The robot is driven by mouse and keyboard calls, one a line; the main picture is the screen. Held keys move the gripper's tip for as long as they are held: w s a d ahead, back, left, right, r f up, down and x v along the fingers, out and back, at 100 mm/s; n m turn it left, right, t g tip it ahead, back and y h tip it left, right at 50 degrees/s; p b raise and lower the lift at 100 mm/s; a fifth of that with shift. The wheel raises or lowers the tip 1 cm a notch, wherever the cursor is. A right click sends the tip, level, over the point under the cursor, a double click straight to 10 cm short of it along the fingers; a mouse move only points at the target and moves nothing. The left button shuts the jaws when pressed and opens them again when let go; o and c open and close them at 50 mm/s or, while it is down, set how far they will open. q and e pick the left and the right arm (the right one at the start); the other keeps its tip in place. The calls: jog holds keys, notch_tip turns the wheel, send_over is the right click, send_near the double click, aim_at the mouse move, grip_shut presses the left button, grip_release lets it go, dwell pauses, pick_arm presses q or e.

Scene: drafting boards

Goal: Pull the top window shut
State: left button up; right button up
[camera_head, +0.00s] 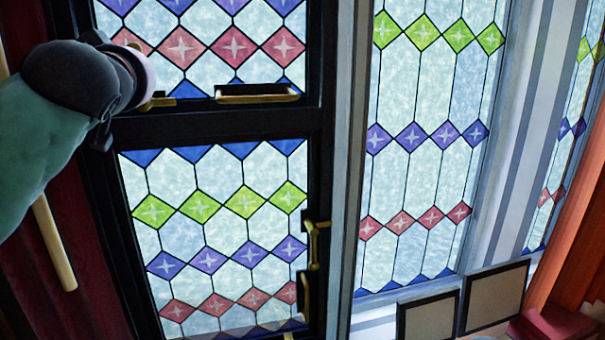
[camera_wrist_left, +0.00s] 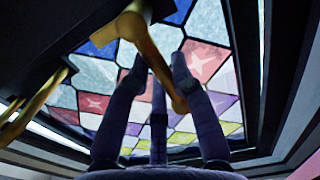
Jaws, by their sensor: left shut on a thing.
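The top window (camera_head: 235,45) is a dark-framed stained-glass pane with red and blue diamonds, in the upper left of the head view. A brass-edged fitting (camera_head: 257,95) sits along its lower edge. My left arm reaches in from the left, and its gripper is at the window's lower left corner, its fingers mostly hidden in the head view. In the left wrist view my left gripper (camera_wrist_left: 160,75) is shut on a brass handle (camera_wrist_left: 150,50), which passes between the fingers. Coloured panes lie behind it. I cannot tell how far the top window stands open. My right gripper is not in view.
A lower stained-glass window (camera_head: 215,235) has a brass latch (camera_head: 315,245) on its right side. A tall fixed pane (camera_head: 425,140) stands to the right. A wooden pole (camera_head: 55,245) is below my left arm. A second brass piece (camera_wrist_left: 35,105) shows in the wrist view.

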pick_arm(q)
jog(key=shift+f, duration=0.25)
jog(key=shift+b+v, duration=0.7)
jog(key=shift+v, duration=0.2)
jog(key=o, duration=0.6)
jog(key=shift+s+f, duration=0.1)
jog(key=shift+o, duration=1.4)
jog(key=shift+s+a, duration=0.1)
